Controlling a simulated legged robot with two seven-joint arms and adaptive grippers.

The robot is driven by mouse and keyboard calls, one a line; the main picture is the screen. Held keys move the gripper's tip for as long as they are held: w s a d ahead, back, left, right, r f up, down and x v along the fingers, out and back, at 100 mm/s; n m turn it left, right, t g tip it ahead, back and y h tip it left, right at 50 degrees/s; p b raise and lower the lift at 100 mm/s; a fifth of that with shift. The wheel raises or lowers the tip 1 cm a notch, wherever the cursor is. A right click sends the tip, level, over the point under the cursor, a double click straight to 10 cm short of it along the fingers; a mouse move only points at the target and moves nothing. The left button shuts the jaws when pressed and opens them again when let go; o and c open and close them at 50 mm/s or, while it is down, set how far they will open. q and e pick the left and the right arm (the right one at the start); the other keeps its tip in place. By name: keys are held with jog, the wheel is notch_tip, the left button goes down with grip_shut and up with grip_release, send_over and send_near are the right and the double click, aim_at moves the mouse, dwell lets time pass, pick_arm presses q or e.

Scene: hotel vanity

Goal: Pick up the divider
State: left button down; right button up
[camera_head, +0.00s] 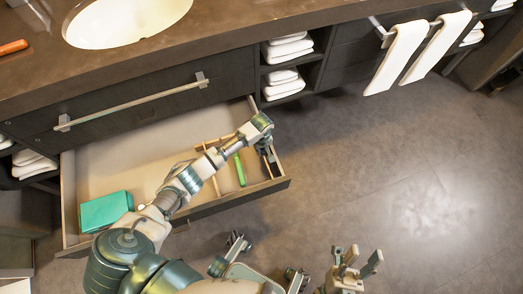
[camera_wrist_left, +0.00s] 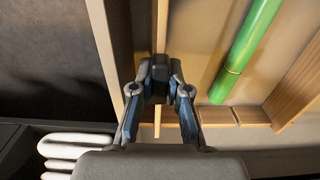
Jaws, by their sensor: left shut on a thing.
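The drawer (camera_head: 140,165) is pulled open below the counter. A thin wooden divider strip (camera_wrist_left: 162,28) runs between the fingers of my left gripper (camera_wrist_left: 159,80) in the left wrist view, and the fingers are shut on it. In the head view my left gripper (camera_head: 266,146) is at the drawer's right end, and hides much of the strip. Other wooden divider pieces (camera_wrist_left: 255,116) lie beside it. My right gripper (camera_head: 356,262) is open and empty over the floor, outside the drawer.
A green stick (camera_head: 239,169) lies in the drawer left of my left gripper. A teal box (camera_head: 105,211) sits in its left part. The counter with a sink (camera_head: 125,20) overhangs behind. Shelves of folded towels (camera_head: 285,85) stand beyond the drawer. The floor at right is clear.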

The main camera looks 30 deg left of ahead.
pick_arm(q)
notch_tip(320, 180, up, 5)
jog(key=shift+w+f+p, duration=0.1)
jog(key=shift+p, duration=0.95)
notch_tip(320, 180, up, 5)
jog(key=shift+f+p, duration=0.2)
jog(key=shift+p, duration=0.85)
pick_arm(e)
jog(key=w+a+f+n+g+y, duration=0.1)
jog(key=w+a+f+n+g, duration=0.1)
jog(key=w+f+g, duration=0.45)
pick_arm(q)
notch_tip(320, 180, up, 9)
jog(key=p, duration=0.4)
pick_arm(e)
notch_tip(320, 180, down, 9)
jog(key=s+d+g+h, duration=0.1)
jog(key=d+g+h, duration=0.1)
jog(key=g, duration=0.7)
jog(key=shift+s+d+f+n+g, duration=0.15)
jog(key=shift+s+n+g, duration=0.15)
jog(key=shift+g, duration=0.05)
jog(key=shift+s, duration=0.1)
